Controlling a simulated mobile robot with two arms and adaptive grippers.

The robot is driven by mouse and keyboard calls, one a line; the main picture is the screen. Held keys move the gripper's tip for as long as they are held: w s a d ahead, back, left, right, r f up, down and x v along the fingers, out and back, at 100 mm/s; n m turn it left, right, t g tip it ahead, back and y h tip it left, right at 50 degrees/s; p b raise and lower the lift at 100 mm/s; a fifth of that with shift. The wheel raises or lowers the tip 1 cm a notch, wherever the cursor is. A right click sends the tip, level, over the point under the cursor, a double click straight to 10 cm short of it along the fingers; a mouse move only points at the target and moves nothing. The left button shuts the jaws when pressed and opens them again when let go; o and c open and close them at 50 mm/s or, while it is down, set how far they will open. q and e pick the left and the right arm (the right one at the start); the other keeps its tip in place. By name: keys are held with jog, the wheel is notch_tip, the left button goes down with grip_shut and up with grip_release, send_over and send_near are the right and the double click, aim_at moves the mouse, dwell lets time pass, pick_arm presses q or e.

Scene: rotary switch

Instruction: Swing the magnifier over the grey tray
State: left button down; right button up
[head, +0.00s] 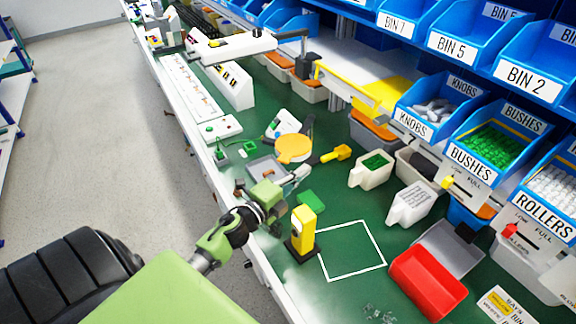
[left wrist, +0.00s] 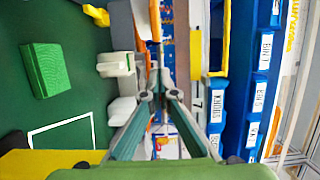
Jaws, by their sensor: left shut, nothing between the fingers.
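The magnifier appears in the head view as a round orange-yellow head (head: 293,149) on a dark arm, with a yellow handle (head: 338,153) sticking out to the right. A grey tray (head: 262,167) lies just left of and in front of the round head, partly hidden by my left wrist. My left gripper (head: 303,171) is shut and empty, above the bench, nearer the camera than the round head and below-left of the handle. In the left wrist view its fingers (left wrist: 160,73) come together with nothing between them. A yellow piece, probably the handle, shows at the top left (left wrist: 97,14). My right gripper is out of view.
A yellow block on a dark base (head: 303,228) stands close to my left wrist, and a green pad (head: 311,200) lies beside it. White bins (head: 371,169) and a red tray (head: 428,282) are to the right. The white-outlined square (head: 350,250) is clear.

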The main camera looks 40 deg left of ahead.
pick_arm(q)
jog(key=a, duration=0.2)
jog(key=s+a, duration=0.1)
jog(key=shift+s+a+p, duration=0.1)
jog(key=shift+a+p, duration=0.25)
jog(key=shift+a, duration=0.05)
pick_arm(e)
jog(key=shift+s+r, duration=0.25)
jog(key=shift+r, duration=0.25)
